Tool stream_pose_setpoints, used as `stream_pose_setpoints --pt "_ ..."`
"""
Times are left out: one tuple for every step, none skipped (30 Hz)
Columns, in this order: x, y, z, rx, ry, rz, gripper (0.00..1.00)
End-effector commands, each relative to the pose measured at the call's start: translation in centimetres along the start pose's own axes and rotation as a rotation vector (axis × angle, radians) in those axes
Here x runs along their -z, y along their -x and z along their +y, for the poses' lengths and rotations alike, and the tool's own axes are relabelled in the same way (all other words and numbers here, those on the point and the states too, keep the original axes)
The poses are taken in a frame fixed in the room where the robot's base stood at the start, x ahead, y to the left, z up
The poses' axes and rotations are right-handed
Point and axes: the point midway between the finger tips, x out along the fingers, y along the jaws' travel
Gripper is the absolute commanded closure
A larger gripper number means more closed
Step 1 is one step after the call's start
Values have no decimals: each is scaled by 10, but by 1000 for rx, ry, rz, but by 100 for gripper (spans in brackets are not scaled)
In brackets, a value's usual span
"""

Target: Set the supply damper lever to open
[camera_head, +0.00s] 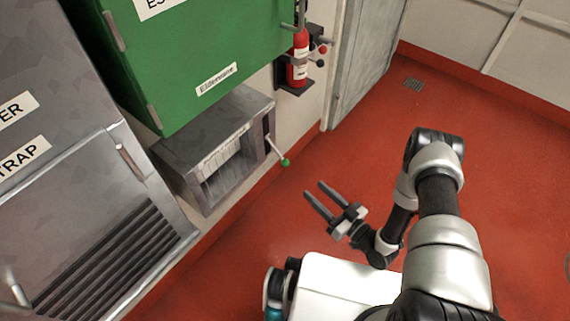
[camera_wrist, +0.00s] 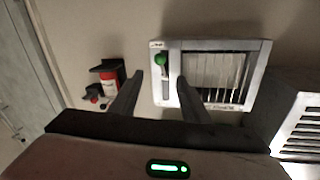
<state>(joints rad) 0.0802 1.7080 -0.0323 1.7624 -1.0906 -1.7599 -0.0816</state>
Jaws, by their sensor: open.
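The supply damper is a grey metal box with louvre slats (camera_head: 211,159), low on the wall under the green cabinet. Its lever (camera_head: 284,161) has a green knob and sticks out from the box's right side. In the wrist view the green knob (camera_wrist: 160,60) shows at the box's left edge, seen between the finger tips. The damper frame (camera_wrist: 262,62) lies beyond the right finger. My gripper (camera_head: 315,196) is open and empty, in free space to the right of and below the knob in the head view, apart from it. The slot behind the lever is partly hidden in the wrist view.
A green cabinet (camera_head: 200,45) hangs above the damper. A red fire extinguisher (camera_head: 298,58) is mounted on the wall beyond it, near small red and black knobs. A grey cabinet with a vent grille (camera_head: 115,265) stands at left. The red floor (camera_head: 345,140) around my gripper is clear.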

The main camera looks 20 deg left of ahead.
Motion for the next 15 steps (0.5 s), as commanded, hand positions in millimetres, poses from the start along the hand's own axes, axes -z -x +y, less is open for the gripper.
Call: stream_pose_setpoints --pt "0 -9 0 2 3 0 57" --pt "-1 -14 0 3 3 0 57" --pt "-1 -22 -1 3 2 1 57" --pt "-1 -29 0 3 2 1 57" --pt "-1 -35 0 3 2 0 57" --pt "-1 -44 0 3 3 0 57" --pt "-1 -51 0 3 3 1 57" --pt "-1 -58 0 3 4 0 57" --pt "-2 -67 0 2 3 -1 57" --pt "-1 -73 0 3 2 0 57" --pt "-1 -80 0 2 2 0 57" --pt "-1 -89 0 2 4 0 57" --pt "-1 -96 0 3 4 0 57" --pt "-2 -102 0 2 3 -1 57" --pt "-2 -110 0 2 2 -1 57"
